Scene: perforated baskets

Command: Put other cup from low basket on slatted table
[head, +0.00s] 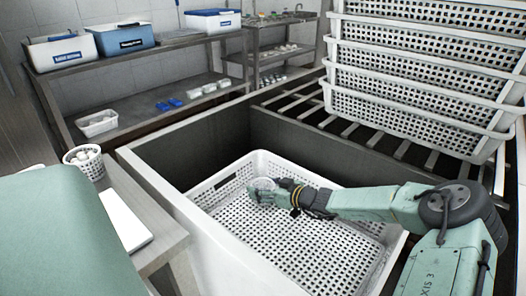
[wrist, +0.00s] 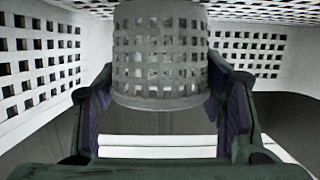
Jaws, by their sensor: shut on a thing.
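The low basket (head: 330,240) is a white perforated basket lying inside a deep open box. My gripper (head: 277,189) is down inside it, near its far left part. In the wrist view my gripper (wrist: 160,103) is shut on a grey perforated cup (wrist: 160,50), with one finger on each side. The cup also shows in the head view (head: 262,184), small at the gripper's tip. The wrist view shows the basket's perforated walls around it. The slatted table (head: 425,157) is at the right, beyond the box, with stacked baskets on it.
Stacked white baskets (head: 425,75) cover much of the slatted table; bare slats show left of them. The box's thick walls (head: 190,225) surround the low basket. A perforated cup (head: 82,158) with contents stands on a side table at left. Shelves (head: 150,105) with bins stand behind.

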